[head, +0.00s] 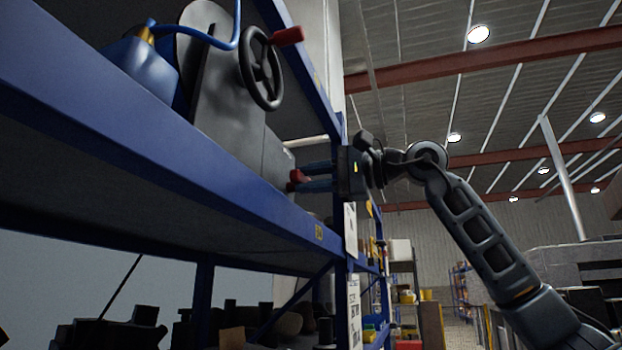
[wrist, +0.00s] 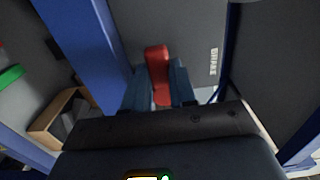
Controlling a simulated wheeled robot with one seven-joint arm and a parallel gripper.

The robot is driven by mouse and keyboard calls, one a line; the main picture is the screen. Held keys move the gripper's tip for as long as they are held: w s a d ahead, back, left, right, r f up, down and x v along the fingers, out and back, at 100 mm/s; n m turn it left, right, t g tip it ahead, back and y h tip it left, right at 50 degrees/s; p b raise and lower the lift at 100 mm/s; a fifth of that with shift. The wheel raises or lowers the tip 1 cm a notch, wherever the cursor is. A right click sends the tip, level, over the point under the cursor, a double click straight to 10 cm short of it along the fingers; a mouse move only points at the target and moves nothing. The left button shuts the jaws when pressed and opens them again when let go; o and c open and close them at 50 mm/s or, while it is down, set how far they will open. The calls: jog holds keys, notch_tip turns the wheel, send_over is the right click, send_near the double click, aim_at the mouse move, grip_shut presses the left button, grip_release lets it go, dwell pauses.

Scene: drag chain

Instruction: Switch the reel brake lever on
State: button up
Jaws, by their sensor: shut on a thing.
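The reel brake lever (wrist: 157,72) is a red handle on the grey reel housing. It shows in the middle of the wrist view, between the two blue-grey fingers of my gripper (wrist: 158,88). In the head view the red lever (head: 297,177) sits low at the right end of the grey housing (head: 232,120), above the blue shelf beam. My gripper (head: 312,176) reaches it from the right and is shut on it. The fingers partly hide the lever's lower part. White lettering on the housing stands right of the lever in the wrist view.
A black handwheel (head: 262,68) with a red knob (head: 288,36) is on the housing above my gripper. A blue shelf beam (head: 150,120) runs below the housing. A blue upright (wrist: 88,50) stands left of the lever in the wrist view.

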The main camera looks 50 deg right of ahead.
grip_shut()
jog(key=shift+m, duration=0.3)
jog(key=r+m, duration=0.1)
jog(key=m, duration=0.3)
jog(key=d+m+b, duration=0.1)
jog(key=m, duration=0.3)
jog(key=d+r+m+b, duration=0.1)
jog(key=m, duration=0.3)
jog(key=shift+w+r+m, duration=0.3)
jog(key=shift+w+r, duration=0.05)
jog(key=m, duration=0.2)
jog(key=d+m+b, duration=0.1)
jog(key=m, duration=0.1)
jog(key=shift+w+r+m, duration=0.15)
jog(key=shift+w+m, duration=0.05)
jog(key=shift+m, duration=0.1)
